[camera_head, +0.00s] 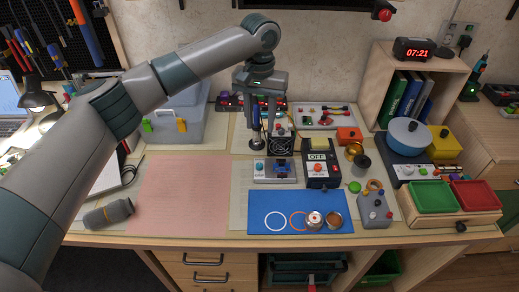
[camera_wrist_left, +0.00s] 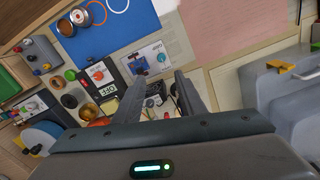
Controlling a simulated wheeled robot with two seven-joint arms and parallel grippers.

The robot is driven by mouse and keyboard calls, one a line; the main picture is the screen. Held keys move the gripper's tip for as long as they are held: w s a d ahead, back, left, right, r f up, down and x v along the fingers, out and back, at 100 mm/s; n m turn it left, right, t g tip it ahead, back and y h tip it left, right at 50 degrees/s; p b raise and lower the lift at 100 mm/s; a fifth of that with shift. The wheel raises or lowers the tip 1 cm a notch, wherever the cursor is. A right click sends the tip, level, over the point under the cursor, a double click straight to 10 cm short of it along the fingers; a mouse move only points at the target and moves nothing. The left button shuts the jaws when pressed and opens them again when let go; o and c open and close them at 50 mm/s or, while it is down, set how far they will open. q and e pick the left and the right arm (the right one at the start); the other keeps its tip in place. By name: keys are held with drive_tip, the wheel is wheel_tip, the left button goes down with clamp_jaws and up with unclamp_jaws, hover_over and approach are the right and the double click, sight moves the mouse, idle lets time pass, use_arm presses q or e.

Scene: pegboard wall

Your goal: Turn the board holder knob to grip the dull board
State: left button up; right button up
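The board holder (camera_head: 274,179) is a small grey block on the bench, with a knob (camera_head: 259,165) at its left and a dark board with blue parts (camera_head: 281,167) on it. I cannot tell whether this board is the dull one. The holder also shows in the wrist view (camera_wrist_left: 150,65), beyond my fingertips. My left gripper (camera_head: 263,138) points down above and behind the holder, near a black fan (camera_head: 279,146). Its two fingers are apart in the wrist view (camera_wrist_left: 157,85), with no object held between them. My right gripper is out of view.
A black box marked OFF (camera_head: 322,178) stands right of the holder. A blue mat (camera_head: 262,202) with rings and tins lies in front. A pink mat (camera_head: 185,190) at left is clear. A grey toolbox (camera_head: 178,127) stands behind it. Green (camera_head: 432,196) and red trays are at right.

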sight(259, 164)
use_arm(q)
drive_tip(key=shift+w+a+r, duration=0.1)
drive_tip(key=shift+r, duration=0.35)
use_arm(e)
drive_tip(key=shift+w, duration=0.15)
use_arm(q)
wheel_tip(259, 164, down, 16)
drive_tip(key=p, duration=0.2)
drive_tip(key=shift+p, duration=0.4)
drive_tip(key=shift+f, duration=0.75)
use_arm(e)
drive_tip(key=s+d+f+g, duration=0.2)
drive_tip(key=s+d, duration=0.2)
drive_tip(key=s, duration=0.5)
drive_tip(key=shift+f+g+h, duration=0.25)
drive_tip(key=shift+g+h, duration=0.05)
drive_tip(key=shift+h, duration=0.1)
use_arm(q)
drive_tip(key=c, duration=0.9)
clamp_jaws()
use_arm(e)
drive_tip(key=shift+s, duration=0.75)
